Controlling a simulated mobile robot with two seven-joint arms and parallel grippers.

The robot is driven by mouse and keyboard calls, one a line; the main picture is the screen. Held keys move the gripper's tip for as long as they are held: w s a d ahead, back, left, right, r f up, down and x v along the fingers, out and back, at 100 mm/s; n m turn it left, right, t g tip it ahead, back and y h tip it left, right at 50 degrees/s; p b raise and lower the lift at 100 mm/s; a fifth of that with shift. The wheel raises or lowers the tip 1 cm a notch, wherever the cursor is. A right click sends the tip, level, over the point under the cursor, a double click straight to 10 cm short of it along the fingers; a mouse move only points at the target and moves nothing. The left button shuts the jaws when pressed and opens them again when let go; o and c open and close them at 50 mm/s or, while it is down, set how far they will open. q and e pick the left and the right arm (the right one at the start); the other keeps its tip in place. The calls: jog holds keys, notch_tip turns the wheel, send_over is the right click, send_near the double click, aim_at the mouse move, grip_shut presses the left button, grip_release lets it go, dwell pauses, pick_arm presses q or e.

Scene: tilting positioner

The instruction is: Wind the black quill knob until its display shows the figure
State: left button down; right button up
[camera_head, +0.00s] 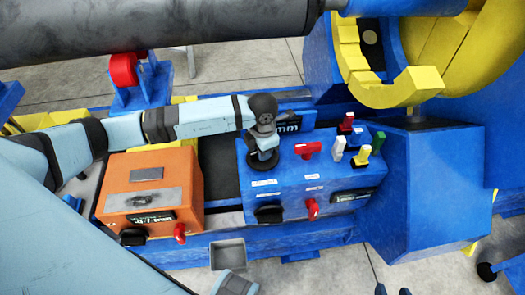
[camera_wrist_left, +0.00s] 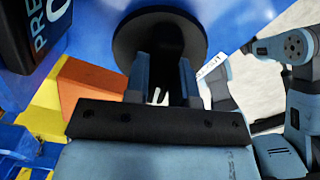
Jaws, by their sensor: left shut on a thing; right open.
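A round black knob (camera_head: 263,161) sits on top of the blue control box (camera_head: 330,175); the left wrist view shows it as a black disc (camera_wrist_left: 160,35). My left gripper (camera_head: 264,150) points down at this knob, with its fingers (camera_wrist_left: 164,85) shut on it. A dark display (camera_head: 288,127) stands behind my left wrist; only "mm" shows and its figure is hidden. In the left wrist view, part of a dark panel with white letters (camera_wrist_left: 45,25) shows at top left. My right gripper (camera_head: 393,290) is open and empty at the bottom edge, only its fingertips showing.
Red, white, yellow and green levers (camera_head: 358,145) stand on the box right of the knob. An orange box (camera_head: 150,185) stands left. A small grey tray (camera_head: 227,253) is in front. The blue and yellow positioner (camera_head: 440,70) rises at right.

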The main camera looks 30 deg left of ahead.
pick_arm(q)
jog(key=shift+m+b, duration=0.35)
jog(key=shift+m, duration=0.55)
jog(key=m+b, duration=0.1)
jog(key=m, duration=0.1)
jog(key=shift+f+m, duration=0.1)
jog(key=shift+m, duration=0.3)
jog(key=shift+m+b, duration=0.55)
jog(key=shift+m, duration=0.25)
jog(key=shift+m+b, duration=0.3)
jog(key=shift+m, duration=0.4)
jog(key=shift+m+b, duration=0.3)
jog(key=shift+m, duration=0.4)
pick_arm(e)
jog(key=shift+w+a+t+y, duration=0.25)
jog(key=shift+a+t+y, duration=0.05)
jog(key=shift+a+y, duration=0.1)
pick_arm(q)
jog(key=shift+m, duration=0.3)
pick_arm(e)
jog(key=shift+f, duration=0.1)
pick_arm(q)
jog(key=c, duration=1)
grip_release()
